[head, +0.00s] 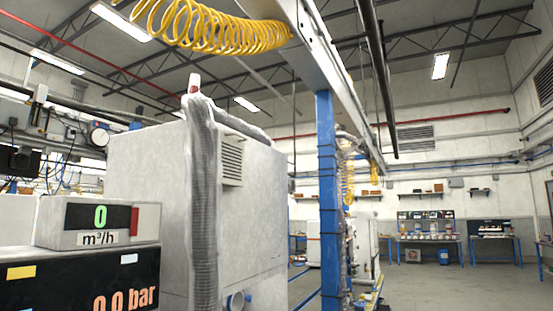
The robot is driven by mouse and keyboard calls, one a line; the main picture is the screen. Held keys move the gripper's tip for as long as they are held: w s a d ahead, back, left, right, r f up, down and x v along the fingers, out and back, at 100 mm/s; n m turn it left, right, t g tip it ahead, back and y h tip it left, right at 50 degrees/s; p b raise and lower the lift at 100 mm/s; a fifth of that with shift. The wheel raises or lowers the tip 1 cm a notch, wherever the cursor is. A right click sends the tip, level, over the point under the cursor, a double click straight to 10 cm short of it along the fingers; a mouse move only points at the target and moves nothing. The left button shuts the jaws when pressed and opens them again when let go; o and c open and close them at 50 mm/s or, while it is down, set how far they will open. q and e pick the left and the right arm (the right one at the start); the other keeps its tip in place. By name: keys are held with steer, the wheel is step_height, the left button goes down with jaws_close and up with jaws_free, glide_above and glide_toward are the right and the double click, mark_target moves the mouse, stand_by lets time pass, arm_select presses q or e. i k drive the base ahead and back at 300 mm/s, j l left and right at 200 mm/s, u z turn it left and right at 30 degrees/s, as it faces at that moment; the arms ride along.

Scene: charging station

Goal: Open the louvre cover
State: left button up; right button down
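A slatted louvre (232,161) is set high on the side of a large pale grey cabinet (146,165), right of a thick ribbed grey hose (204,215). The hose stands in front of the cabinet and may hide part of the louvre's left side. Whether this louvre is the cover named in the task, and whether it is open, I cannot tell. Other slatted vents are on the back wall (415,138) and at the far right (544,84). Neither of my grippers is in view.
A display box (98,222) reading 0 m³/h sits on a black panel (80,278) at the near left. A blue post (328,190) stands right of the cabinet. A yellow coiled hose (210,30) hangs overhead. Open floor (440,285) lies at the right, before distant benches (430,240).

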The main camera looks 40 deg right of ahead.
mark_target(229, 151)
steer(key=k+l+z, duration=0.1)
steer(key=l+z, duration=0.6)
steer(key=z, duration=0.2)
